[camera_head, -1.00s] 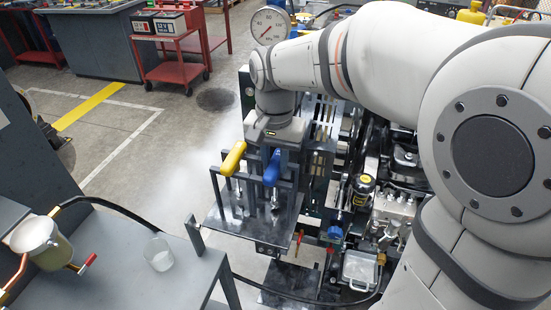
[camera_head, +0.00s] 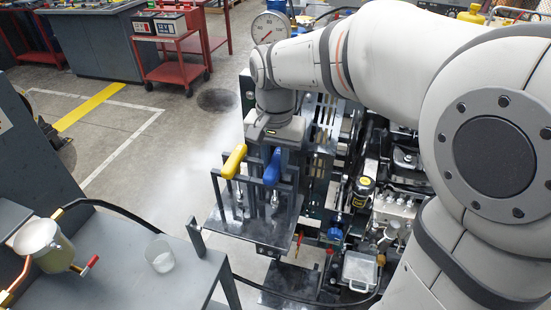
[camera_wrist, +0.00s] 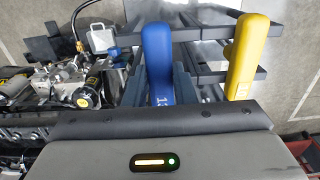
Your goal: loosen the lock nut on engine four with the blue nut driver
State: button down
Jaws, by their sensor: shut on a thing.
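The blue nut driver (camera_head: 271,170) stands upright in a dark metal rack (camera_head: 240,233), its blue handle up and its metal shank below. My gripper (camera_head: 274,150) is over it, pointing down. In the wrist view, the fingers of my gripper (camera_wrist: 155,76) are shut on the blue handle (camera_wrist: 157,50), one on each side. A yellow-handled driver (camera_head: 233,162) stands in the same rack to the left; in the wrist view it is on the right (camera_wrist: 247,55). I cannot pick out the lock nut on engine four.
Engine parts (camera_head: 395,205) crowd the area right of the rack, partly hidden by my arm. A grey bench (camera_head: 120,260) at the lower left bears a pot (camera_head: 48,248) and a clear cup (camera_head: 160,257). A pressure gauge (camera_head: 270,27) is behind my arm. Open floor lies left of the rack.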

aim_at(275, 161)
notch_tip(275, 161, up, 15)
jog(key=p, duration=1.1)
dwell(0.7)
